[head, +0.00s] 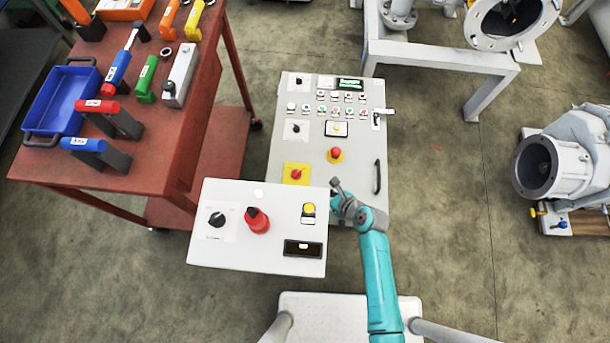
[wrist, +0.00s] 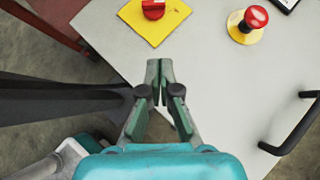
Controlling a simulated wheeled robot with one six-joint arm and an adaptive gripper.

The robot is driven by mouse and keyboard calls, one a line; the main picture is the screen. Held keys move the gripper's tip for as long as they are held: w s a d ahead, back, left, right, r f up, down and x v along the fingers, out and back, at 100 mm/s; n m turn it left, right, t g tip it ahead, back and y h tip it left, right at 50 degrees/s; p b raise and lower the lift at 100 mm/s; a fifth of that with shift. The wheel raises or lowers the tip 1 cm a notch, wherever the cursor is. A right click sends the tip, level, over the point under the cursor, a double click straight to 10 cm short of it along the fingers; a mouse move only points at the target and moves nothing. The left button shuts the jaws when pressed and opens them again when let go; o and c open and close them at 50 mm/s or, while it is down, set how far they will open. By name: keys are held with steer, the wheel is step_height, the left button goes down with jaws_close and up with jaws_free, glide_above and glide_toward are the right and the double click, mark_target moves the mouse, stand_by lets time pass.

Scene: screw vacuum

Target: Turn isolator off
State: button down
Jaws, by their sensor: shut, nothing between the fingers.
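The isolator is a red rotary knob (head: 297,174) on a yellow square plate (head: 290,180), low on the left of the grey control cabinet. In the wrist view the red knob (wrist: 153,9) and the yellow plate (wrist: 158,30) are cut off by the top edge. My gripper (head: 335,183) is at the lower part of the cabinet, right of and a little below the yellow plate in the head view. In the wrist view my gripper (wrist: 160,75) has its fingertips together and empty, pointing towards the plate and apart from the knob.
A red emergency button (head: 335,154) on a yellow base sits right of the isolator. A black handle (head: 377,176) is on the cabinet's right side. A white control box (head: 265,190) stands in front. A red tool table (head: 160,130) is at left.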

mark_target(300, 174)
steer(key=x, duration=1)
steer(key=shift+w+r, duration=0.1)
steer(key=shift+w+a, duration=1.3)
steer(key=shift+w, duration=0.05)
